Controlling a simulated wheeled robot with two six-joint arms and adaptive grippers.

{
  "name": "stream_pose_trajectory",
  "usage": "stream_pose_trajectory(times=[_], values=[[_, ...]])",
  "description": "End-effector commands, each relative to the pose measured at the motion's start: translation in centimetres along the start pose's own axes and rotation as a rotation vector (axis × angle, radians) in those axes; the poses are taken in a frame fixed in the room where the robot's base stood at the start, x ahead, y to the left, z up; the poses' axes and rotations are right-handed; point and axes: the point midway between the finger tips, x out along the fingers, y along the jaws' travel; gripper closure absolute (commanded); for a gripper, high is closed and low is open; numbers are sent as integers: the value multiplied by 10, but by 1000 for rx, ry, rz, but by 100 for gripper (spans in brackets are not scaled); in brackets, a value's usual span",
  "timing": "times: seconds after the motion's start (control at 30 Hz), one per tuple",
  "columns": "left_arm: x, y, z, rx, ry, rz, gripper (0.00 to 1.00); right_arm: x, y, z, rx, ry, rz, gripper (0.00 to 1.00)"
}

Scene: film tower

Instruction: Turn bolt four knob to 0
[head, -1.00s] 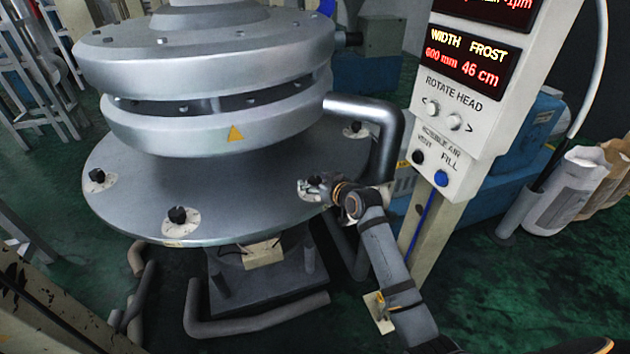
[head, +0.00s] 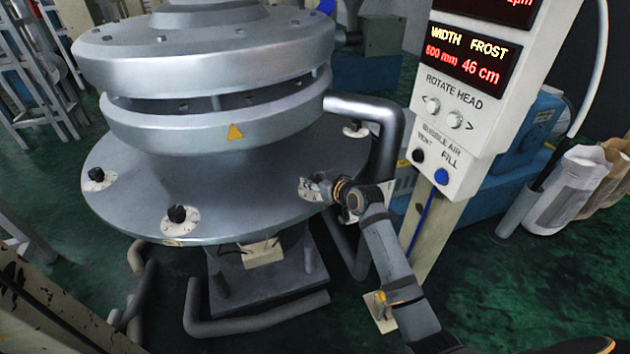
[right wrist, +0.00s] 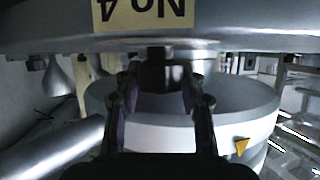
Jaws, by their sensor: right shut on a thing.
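The bolt four knob (right wrist: 157,82) is a dark knob at the right front rim of the round metal plate (head: 235,215). In the right wrist view an upside-down label (right wrist: 142,10) reading "NO 4" shows above it. My right gripper (head: 319,187) is at this knob, and its fingers (right wrist: 158,88) are shut on the knob's sides. Part of the knob's pale dial shows beside the fingers in the head view. The gripper hides the knob there, so its setting cannot be read. My left gripper is not in view.
Other black knobs on pale dials sit at the plate's front (head: 177,214), left (head: 96,175) and back right (head: 355,129). A bent metal pipe (head: 385,140) stands close behind my right wrist. A control box (head: 462,95) on a post is to the right.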

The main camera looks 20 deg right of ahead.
Motion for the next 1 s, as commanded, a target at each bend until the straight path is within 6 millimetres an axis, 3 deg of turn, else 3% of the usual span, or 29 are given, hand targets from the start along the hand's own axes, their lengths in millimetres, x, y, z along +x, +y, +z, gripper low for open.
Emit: stream_pose_trajectory(times=[0.6,1.0], values=[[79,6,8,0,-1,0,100,4,2,5,-177,-11,-419,92],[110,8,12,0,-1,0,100,2,1,1,-263,-18,-636,92]])
